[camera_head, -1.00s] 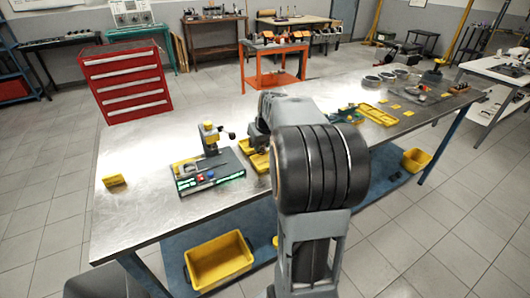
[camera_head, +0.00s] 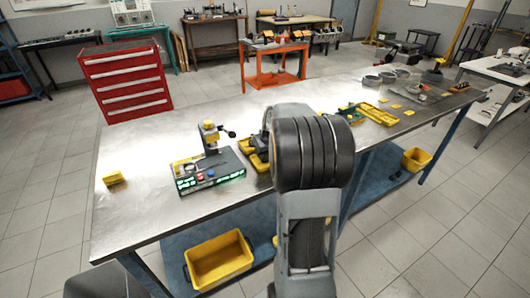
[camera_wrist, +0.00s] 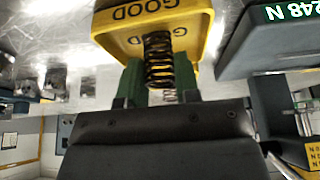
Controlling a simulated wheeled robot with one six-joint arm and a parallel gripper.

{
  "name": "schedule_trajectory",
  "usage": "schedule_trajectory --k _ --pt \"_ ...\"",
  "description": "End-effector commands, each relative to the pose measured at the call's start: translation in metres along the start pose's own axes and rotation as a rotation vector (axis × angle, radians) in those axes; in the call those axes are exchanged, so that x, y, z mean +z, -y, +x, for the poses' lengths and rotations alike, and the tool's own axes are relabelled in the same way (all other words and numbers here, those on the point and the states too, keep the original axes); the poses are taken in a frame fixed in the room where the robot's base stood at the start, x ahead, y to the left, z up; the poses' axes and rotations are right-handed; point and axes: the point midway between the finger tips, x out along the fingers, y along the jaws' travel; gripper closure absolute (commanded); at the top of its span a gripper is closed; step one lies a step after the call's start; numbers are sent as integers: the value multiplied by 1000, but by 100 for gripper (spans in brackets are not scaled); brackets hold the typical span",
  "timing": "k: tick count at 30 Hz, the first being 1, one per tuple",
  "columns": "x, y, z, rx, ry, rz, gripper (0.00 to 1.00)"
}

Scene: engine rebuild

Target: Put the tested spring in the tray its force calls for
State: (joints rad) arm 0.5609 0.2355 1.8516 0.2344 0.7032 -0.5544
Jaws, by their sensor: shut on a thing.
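In the wrist view a dark coil spring (camera_wrist: 158,62) stands between the two green fingers of my gripper (camera_wrist: 158,84), which is shut on it. Right beyond it is a yellow tray (camera_wrist: 112,42) marked GOOD. The spring overlaps the tray in this view; I cannot tell whether it touches the tray floor. In the head view my arm hides the fingers and the spring.
Yellow trays and parts (camera_head: 380,115) lie farther right. A yellow bin (camera_head: 218,262) sits on the shelf below.

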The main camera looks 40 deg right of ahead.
Motion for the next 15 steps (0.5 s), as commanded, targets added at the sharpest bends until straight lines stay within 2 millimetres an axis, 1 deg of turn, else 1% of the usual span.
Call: schedule_trajectory --k 3,4,11,12,15 --pt "2 0 4 0 0 0 97" --pt "1 0 3 0 0 0 68" --pt "1 0 2 0 0 0 46" --pt "1 0 2 0 0 0 44" --pt "1 0 2 0 0 0 44"
